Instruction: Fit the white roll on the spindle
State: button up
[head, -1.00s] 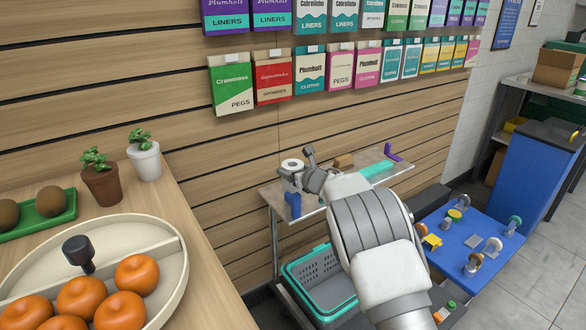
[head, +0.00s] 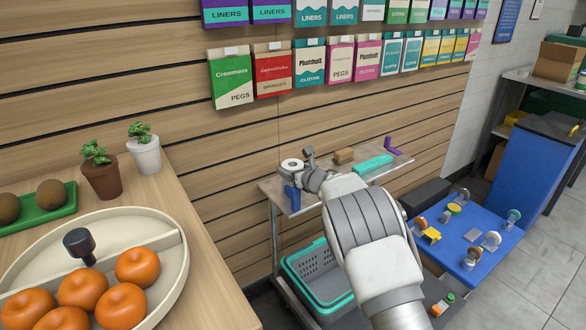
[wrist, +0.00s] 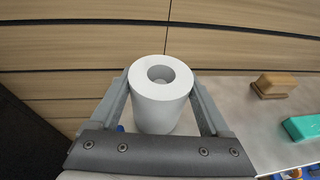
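The white roll (head: 292,165) is upright at the left end of a grey metal table (head: 303,207). In the wrist view the roll (wrist: 160,100) stands between the two fingers of my gripper (wrist: 161,88), with its open core facing up. Both fingers press against its sides, so my gripper is shut on it. In the head view my gripper (head: 308,174) reaches it from the right. A blue piece (head: 292,197) shows just below the roll. I cannot make out a spindle for certain; the roll's underside is hidden.
A brown brush-like block (head: 344,155), a teal block (head: 372,165) and a purple bent piece (head: 390,145) lie farther right on the metal table. A blue table (head: 470,238) with several small items stands right. The slatted wall is close behind.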

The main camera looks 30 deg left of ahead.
jog(key=shift+o, duration=1.2)
jog(key=shift+f, duration=0.2)
jog(key=shift+s+d+f, duration=0.1)
jog(key=shift+d, duration=0.05)
jog(key=p+v, duration=0.3)
jog(key=v, duration=1.4)
jog(key=shift+r, duration=0.35)
jog(key=shift+d, duration=0.1)
